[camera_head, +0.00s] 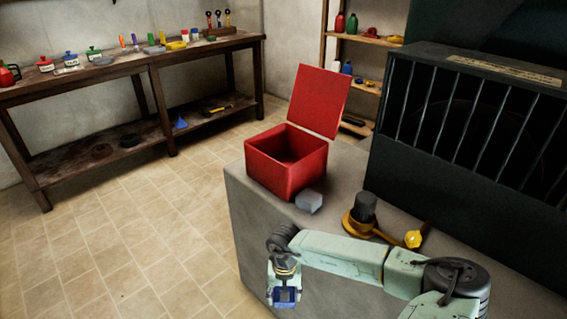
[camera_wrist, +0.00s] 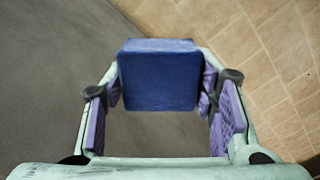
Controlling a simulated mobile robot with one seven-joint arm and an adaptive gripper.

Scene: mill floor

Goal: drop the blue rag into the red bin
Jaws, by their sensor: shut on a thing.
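The blue rag (camera_wrist: 158,78) looks like a folded block. It sits between the two fingers of my gripper (camera_wrist: 160,92) in the wrist view, with a finger at each side. In the head view my gripper (camera_head: 285,285) points down in front of the grey block's front face, with the rag (camera_head: 286,297) low in it. The red bin (camera_head: 268,174) stands on top of the grey block, above and behind my gripper in the picture. Its lid (camera_head: 319,101) is raised at the back and its top is open. The bin's floor is only partly visible.
A yellow item with a black top (camera_head: 363,215) and a small yellow piece (camera_head: 413,238) lie further right. A dark barred cage (camera_head: 480,125) stands behind them. Left is open tiled floor and a wooden workbench (camera_head: 150,62).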

